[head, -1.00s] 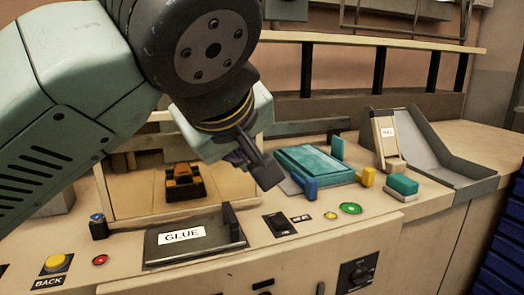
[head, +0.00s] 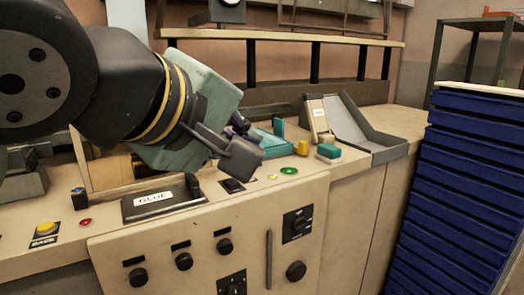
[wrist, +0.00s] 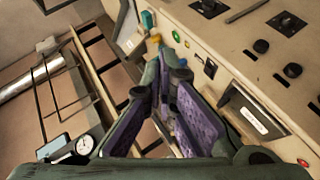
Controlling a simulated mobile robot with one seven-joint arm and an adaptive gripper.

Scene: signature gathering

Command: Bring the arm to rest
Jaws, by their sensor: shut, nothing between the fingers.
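My arm reaches in from the left of the head view. My gripper (head: 240,155) hangs in front of the workstation, above the area right of the GLUE box, and touches nothing that I can make out. In the wrist view my gripper (wrist: 163,85) shows its purple-padded fingers brought together with nothing held between them.
The bench front carries a GLUE box (head: 158,203), a yellow BACK button (head: 46,228), a green button (head: 289,171) and several black knobs. A grey chute (head: 365,130) stands further right. A stack of blue trays (head: 460,190) stands at the right edge.

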